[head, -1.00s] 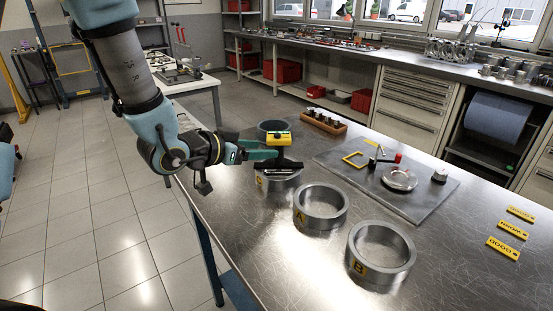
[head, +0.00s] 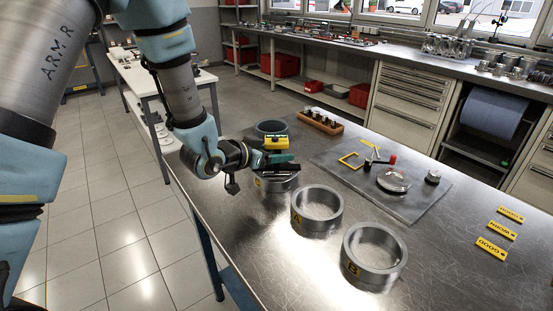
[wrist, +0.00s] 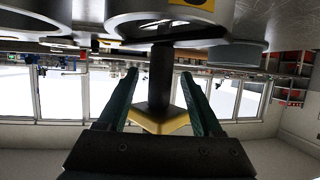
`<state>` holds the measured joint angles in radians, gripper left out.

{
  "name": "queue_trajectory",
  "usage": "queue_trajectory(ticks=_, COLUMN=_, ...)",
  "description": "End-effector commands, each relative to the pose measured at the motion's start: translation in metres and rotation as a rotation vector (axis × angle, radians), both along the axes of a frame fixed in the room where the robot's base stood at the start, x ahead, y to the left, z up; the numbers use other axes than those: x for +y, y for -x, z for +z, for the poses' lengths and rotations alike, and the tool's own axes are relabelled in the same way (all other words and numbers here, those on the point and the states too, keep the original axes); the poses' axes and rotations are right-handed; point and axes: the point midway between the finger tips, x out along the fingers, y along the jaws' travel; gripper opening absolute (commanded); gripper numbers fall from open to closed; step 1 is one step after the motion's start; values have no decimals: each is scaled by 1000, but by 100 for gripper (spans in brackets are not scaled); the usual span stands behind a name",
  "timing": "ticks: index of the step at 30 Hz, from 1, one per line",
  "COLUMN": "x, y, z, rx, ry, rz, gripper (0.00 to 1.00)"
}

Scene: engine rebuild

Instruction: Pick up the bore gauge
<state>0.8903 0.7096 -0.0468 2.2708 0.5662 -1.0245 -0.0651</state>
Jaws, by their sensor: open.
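The bore gauge (head: 276,143) has a yellow head on a dark post. It stands upright on the metal ring marked C (head: 277,183), with a black crossbar (head: 282,168) lying across the ring's top. My gripper (head: 287,157), with green fingers, is at the gauge just below the yellow head. In the wrist view, which is upside down, the dark post (wrist: 161,78) shows between the two open fingers (wrist: 158,72). I see a gap on each side of the post near the fingertips. The yellow head lies nearer the gripper's palm in that picture.
Ring A (head: 316,209) and ring B (head: 374,252) stand nearby on the steel bench (head: 430,220). A grey mat (head: 345,172) holds a round metal part and a yellow frame. A wooden block (head: 320,124) and another ring (head: 271,128) are behind.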

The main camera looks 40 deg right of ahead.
Motion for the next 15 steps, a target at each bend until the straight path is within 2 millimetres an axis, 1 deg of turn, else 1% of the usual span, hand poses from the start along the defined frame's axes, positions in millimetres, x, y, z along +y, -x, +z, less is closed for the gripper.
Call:
queue_trajectory(ticks=1, x=0, y=0, z=0, rx=0, ry=0, rz=0, gripper=65)
queue_trajectory(ticks=2, x=0, y=0, z=0, rx=0, ry=0, rz=0, gripper=61)
queue_trajectory(ticks=15, x=0, y=0, z=0, rx=0, ry=0, rz=0, gripper=12)
